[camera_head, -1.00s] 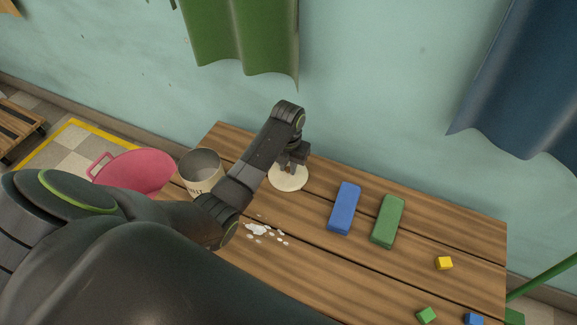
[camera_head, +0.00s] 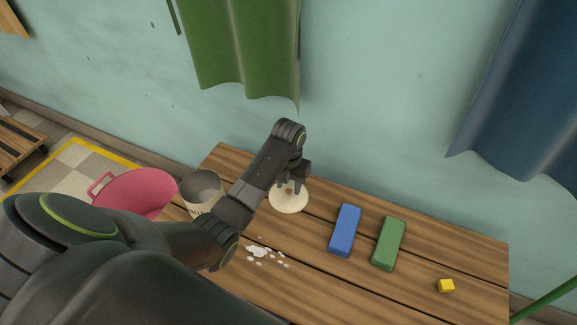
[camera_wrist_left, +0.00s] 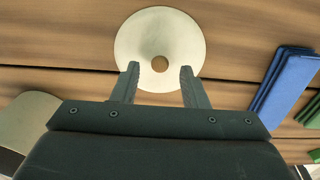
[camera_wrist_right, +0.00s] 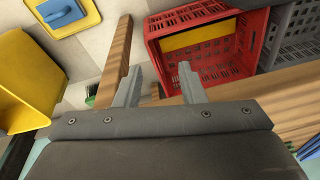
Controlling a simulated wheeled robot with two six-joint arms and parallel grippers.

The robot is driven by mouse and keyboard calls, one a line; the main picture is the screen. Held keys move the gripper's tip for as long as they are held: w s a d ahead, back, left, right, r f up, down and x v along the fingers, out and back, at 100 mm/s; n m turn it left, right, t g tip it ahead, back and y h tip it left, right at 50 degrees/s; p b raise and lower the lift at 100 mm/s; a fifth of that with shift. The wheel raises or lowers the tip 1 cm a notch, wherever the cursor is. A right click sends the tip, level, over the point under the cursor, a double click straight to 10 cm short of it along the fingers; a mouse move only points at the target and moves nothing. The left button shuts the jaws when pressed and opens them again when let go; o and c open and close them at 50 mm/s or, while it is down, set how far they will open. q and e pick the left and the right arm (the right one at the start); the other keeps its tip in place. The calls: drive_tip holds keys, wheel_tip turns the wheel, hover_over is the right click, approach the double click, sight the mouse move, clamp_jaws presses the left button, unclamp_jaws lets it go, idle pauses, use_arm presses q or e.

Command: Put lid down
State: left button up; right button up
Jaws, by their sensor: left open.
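The lid (camera_head: 289,204) is a round cream disc lying on the wooden table near its back edge. In the left wrist view the lid (camera_wrist_left: 160,35) has a small tan round knob (camera_wrist_left: 160,64) at its middle. My left gripper (camera_head: 290,190) is over the lid; in its wrist view the gripper (camera_wrist_left: 159,72) is open, with one finger on each side of the knob and gaps between. An open cream canister (camera_head: 203,188) with dark lettering stands to the left of the lid. My right gripper (camera_wrist_right: 160,72) is open and empty, away from the lid.
White bits (camera_head: 262,252) lie in front. A pink tub (camera_head: 135,192) is at left. The right wrist view shows a red crate (camera_wrist_right: 205,55).

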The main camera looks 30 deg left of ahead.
sight(289, 190)
use_arm(q)
wheel_tip(289, 190, up, 10)
drive_tip(key=p, duration=0.3)
drive_tip(key=shift+r, duration=0.2)
use_arm(e)
wheel_tip(289, 190, down, 6)
drive_tip(key=s+d+g, duration=0.1)
drive_tip(key=shift+s+d+h, duration=0.25)
drive_tip(key=shift+s+h, duration=0.05)
drive_tip(key=shift+h, duration=0.1)
